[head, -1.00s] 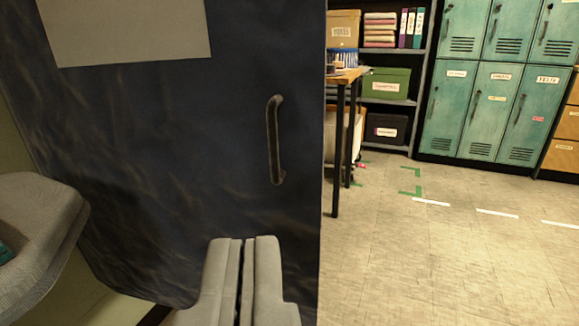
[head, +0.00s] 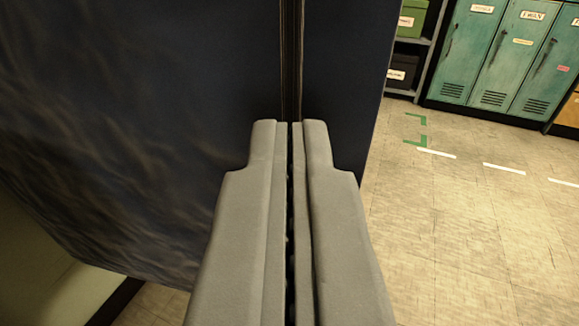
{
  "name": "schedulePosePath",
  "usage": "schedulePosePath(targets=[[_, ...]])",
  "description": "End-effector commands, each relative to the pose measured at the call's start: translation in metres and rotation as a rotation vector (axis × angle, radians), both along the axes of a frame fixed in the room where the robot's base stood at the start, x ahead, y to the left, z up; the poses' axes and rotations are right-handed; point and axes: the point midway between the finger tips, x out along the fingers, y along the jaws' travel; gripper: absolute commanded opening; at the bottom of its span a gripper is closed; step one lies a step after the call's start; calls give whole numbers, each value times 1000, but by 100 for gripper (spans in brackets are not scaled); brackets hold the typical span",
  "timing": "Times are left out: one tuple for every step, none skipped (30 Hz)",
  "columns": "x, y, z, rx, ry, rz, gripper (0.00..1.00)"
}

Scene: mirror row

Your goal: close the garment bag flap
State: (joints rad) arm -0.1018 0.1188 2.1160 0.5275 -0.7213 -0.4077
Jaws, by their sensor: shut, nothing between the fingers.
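The garment bag flap (head: 150,130) is a dark blue, creased panel that fills the left and middle of the head view. A narrow vertical dark brown strip (head: 291,60), which looks like its handle close up, runs down from the top edge. My gripper (head: 290,124) is shut and empty, its two grey fingers side by side. Its fingertips overlap the lower end of the strip in the picture; I cannot tell whether they touch it. The fingers hide part of the flap's lower middle.
Beyond the flap's right edge is open tiled floor (head: 460,240) with white dashes and green corner marks. Teal lockers (head: 500,50) and a shelf with a green box (head: 411,18) stand at the back right. A pale wall (head: 40,270) shows at lower left.

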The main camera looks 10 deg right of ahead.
Motion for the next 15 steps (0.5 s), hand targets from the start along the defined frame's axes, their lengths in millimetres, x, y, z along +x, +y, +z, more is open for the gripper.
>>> schedulePosePath(targets=[[10,-3,-1,0,1,-1,0],[14,-4,-1,0,1,-2,0],[20,-6,-1,1,1,-2,0],[25,-7,-1,1,1,-2,0],[29,-8,-1,0,1,-1,0],[34,-9,-1,0,1,-1,0],[37,-10,-1,0,0,-1,0],[40,-10,0,0,-1,-1,0],[44,-11,-1,-1,0,0,0],[46,-11,-1,-1,0,0,0],[48,-12,-1,-1,0,0,0],[51,-12,-1,0,0,0,0],[52,-13,-1,0,0,0,0],[53,-13,-1,0,0,0,0],[54,-13,0,0,0,0,0]])
